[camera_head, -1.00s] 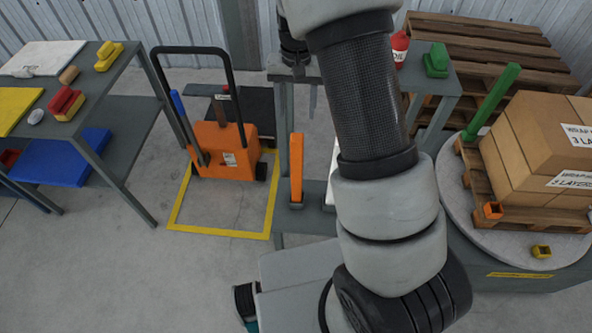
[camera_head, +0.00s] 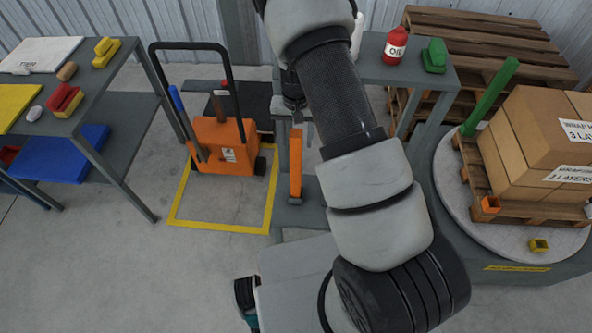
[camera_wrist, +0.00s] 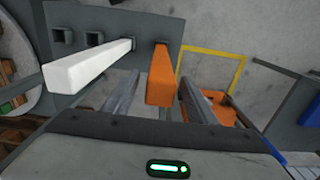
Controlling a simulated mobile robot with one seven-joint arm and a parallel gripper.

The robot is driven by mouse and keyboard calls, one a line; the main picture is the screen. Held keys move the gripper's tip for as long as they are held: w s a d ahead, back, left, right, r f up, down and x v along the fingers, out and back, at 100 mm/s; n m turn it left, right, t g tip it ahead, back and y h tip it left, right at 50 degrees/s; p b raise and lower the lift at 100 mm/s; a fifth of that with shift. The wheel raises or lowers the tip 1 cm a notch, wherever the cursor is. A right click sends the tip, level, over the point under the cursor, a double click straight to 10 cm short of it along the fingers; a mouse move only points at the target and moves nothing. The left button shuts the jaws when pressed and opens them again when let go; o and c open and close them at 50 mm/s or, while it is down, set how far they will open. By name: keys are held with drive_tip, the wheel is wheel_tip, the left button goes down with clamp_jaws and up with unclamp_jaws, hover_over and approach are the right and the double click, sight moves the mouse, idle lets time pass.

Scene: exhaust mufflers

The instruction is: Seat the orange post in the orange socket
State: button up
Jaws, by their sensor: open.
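The orange post (camera_head: 296,165) stands upright in a grey rack (camera_head: 311,185) near the centre of the head view. My gripper (camera_head: 297,117) is at the post's top end, pointing down. In the wrist view the orange post (camera_wrist: 161,75) shows between the two spread fingers of my gripper (camera_wrist: 158,82), with gaps on both sides; it does not look gripped. The orange socket (camera_head: 490,204) is at the near-left corner of the pallet on the round turntable at the right, and it looks empty.
A white post (camera_wrist: 88,65) stands beside the orange one in the rack. A green post (camera_head: 492,97) stands at the pallet's far corner. Boxes (camera_head: 535,140) fill the pallet. A yellow socket (camera_head: 539,245) lies on the turntable (camera_head: 480,225). An orange pallet jack (camera_head: 224,145) stands left.

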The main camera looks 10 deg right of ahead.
clamp_jaws()
idle(0.3)
